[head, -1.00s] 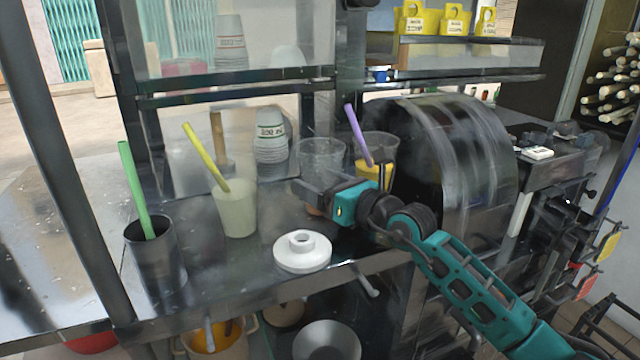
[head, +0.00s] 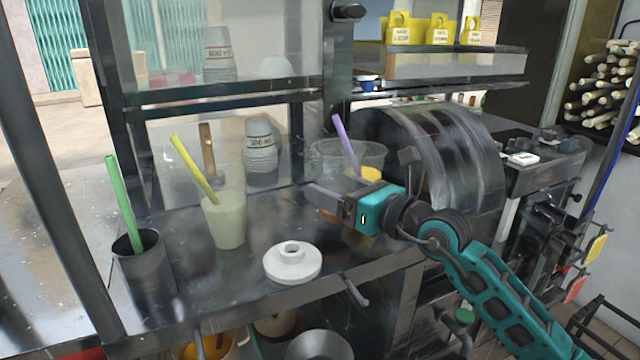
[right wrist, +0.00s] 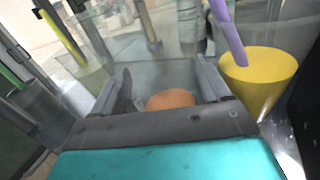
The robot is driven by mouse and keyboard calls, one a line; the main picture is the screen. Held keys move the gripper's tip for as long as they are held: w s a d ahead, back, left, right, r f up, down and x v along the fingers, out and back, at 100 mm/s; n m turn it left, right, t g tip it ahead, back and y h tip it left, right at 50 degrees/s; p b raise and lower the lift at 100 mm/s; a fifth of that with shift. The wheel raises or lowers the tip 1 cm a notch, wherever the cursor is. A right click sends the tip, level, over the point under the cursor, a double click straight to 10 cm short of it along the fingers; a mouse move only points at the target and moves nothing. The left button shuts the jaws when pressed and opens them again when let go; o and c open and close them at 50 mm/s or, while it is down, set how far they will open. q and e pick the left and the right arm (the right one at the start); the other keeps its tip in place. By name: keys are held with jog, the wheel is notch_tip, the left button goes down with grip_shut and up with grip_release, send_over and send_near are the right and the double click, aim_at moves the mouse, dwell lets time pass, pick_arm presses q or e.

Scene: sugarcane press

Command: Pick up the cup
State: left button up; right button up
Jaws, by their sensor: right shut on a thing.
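A clear, wide-mouthed cup (head: 328,160) with something orange low in it is in my right gripper (head: 352,176), in front of the press drum. In the right wrist view, the two fingers (right wrist: 165,78) stand on either side of the see-through cup, with the orange patch (right wrist: 170,99) between them. The cup's walls are hard to make out, and its base is partly hidden by the gripper. Another cup, with a yellow content (right wrist: 258,75) and a purple straw (head: 343,138), stands just behind and right of it. My left gripper is not in view.
On the metal counter stand a pale cup (head: 224,222) with a yellow straw, a dark cup (head: 143,265) with a green straw and a white ringed disc (head: 292,264). Stacked cups (head: 261,150) are behind. The drum (head: 440,150) is close on the right.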

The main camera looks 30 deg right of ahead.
jog(key=b+v, duration=0.1)
jog(key=v, duration=0.8)
jog(key=shift+s+d+f, duration=0.1)
jog(key=shift+s+d, duration=0.05)
jog(key=shift+s, duration=0.2)
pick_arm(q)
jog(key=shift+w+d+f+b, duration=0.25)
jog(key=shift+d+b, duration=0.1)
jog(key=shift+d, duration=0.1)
pick_arm(e)
jog(key=shift+v, duration=0.85)
